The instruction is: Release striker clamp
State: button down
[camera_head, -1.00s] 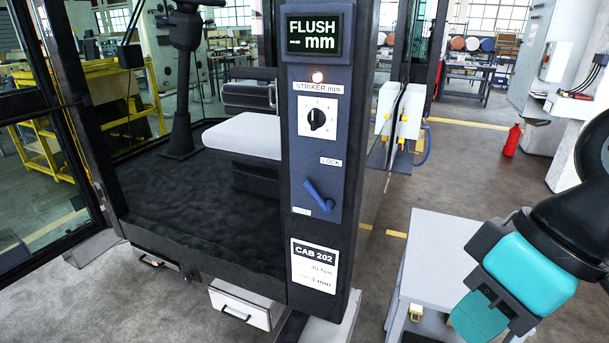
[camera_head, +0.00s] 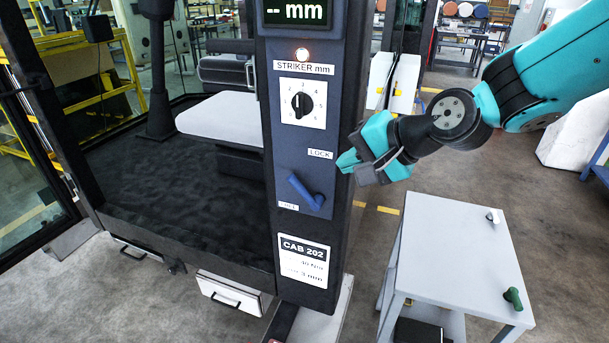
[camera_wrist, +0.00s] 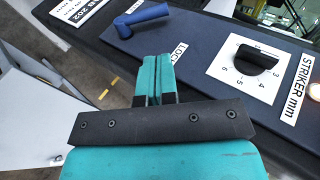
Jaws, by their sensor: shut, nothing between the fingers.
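The striker panel (camera_head: 268,165) is a dark blue plate on the cab post. Its blue lever (camera_head: 306,192) sits low on the panel, slanting from upper left to lower right, below the LOCK label (camera_head: 320,154). In the wrist view the blue lever (camera_wrist: 142,18) lies beyond the fingertips, at the top. The black dial (camera_head: 302,100) is on a white numbered plate, also in the wrist view (camera_wrist: 256,60). My gripper (camera_head: 345,162) is shut and empty, right of the lever beside the post's edge. Its teal fingers (camera_wrist: 154,75) are together, apart from lever and dial.
The display (camera_head: 297,12) and a lit lamp (camera_head: 302,54) are above the dial. A CAB 202 card (camera_head: 303,260) is below the lever. A grey trolley (camera_head: 455,250) with a green-handled item (camera_head: 513,298) stands at right.

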aim_at(297, 180)
jog(key=p+x, duration=0.4)
jog(key=x, duration=0.7)
jog(key=shift+w+a+f, duration=0.15)
jog(key=shift+a+f, duration=0.1)
jog(key=shift+r+p, duration=0.1)
jog(key=shift+p, duration=0.2)
